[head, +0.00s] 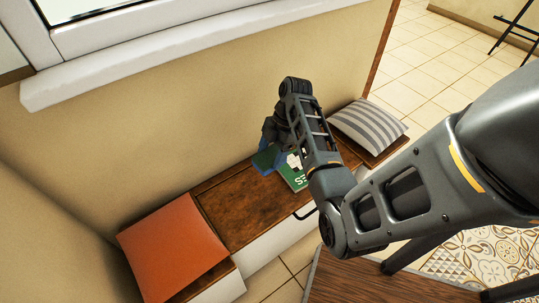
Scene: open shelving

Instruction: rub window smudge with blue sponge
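My arm reaches over a low wooden bench, and my gripper (271,136) is at its far end, pointing down near the wall. The wrist and arm links hide most of the gripper, and its fingers cannot be made out. A small blue patch (264,160) shows just below the gripper. I cannot tell whether it is the sponge or part of something else, or whether it is held. The window (110,15) is at the top left, with only its lower frame and a strip of glass in view. No smudge can be made out on it.
A green book (293,178) with white print lies on the brown bench (235,208) under my arm. An orange cushion (172,245) is at the left end and a striped cushion (367,127) at the right. A white sill (190,45) juts out below the window.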

